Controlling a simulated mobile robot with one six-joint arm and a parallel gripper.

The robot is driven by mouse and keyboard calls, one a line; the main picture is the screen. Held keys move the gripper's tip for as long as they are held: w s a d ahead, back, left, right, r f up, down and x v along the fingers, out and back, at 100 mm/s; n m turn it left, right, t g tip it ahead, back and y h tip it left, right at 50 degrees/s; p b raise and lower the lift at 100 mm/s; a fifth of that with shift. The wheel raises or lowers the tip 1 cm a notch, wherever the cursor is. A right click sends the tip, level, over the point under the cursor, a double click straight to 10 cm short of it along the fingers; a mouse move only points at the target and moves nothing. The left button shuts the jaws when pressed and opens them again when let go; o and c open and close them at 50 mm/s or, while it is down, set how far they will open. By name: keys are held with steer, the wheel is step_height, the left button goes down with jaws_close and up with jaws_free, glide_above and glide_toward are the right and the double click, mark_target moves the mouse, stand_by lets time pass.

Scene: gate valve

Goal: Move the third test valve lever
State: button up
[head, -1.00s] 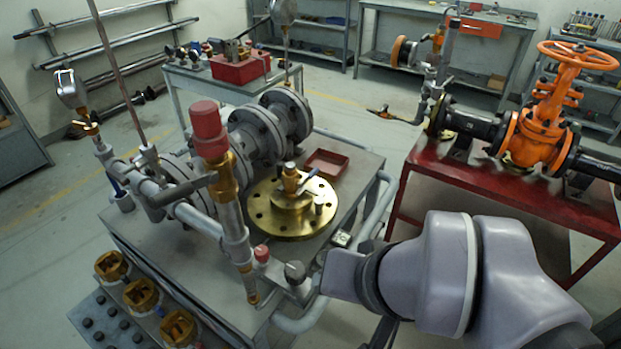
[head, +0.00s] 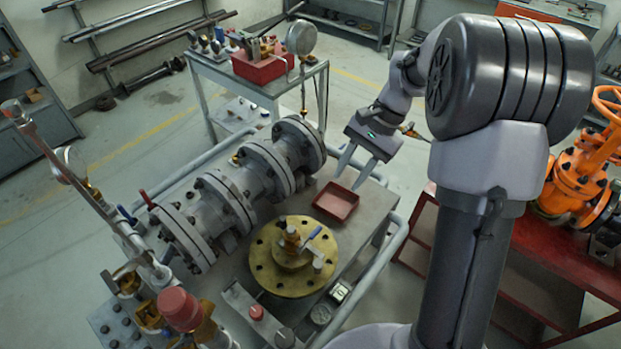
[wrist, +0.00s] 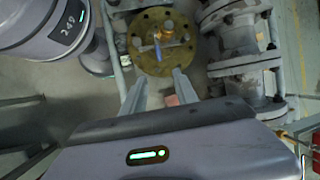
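A brass flange (head: 262,265) with a small brass valve (head: 291,240) and a blue lever (head: 314,233) sits on the grey cart. In the wrist view the flange (wrist: 140,62) and blue lever (wrist: 157,47) lie beyond my fingertips. A red lever (head: 147,199) and another blue lever (head: 125,213) are at the left end of the grey pipe assembly. Which lever counts as the third cannot be told. My gripper (head: 349,181) is open and empty, above the far right of the cart near the red tray. It also shows in the wrist view (wrist: 159,76).
The red tray (head: 336,202) lies on the cart (head: 365,222). Grey flanged pipework (head: 245,190) runs along the cart's left side. A red-capped brass fitting (head: 180,308) stands in front. An orange valve (head: 580,175) on a red table is at right. A side table (head: 265,92) stands behind.

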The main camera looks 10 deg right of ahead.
mark_target(316, 232)
steer(key=b+x, duration=0.2)
steer(key=x, duration=0.3)
steer(key=b+x, duration=0.2)
steer(key=x, duration=0.4)
steer(key=b+x, duration=0.2)
steer(key=x, duration=0.4)
steer(key=shift+s+a, duration=0.15)
steer(key=shift+s, duration=0.25)
steer(key=shift+c, duration=0.2)
jaws_close()
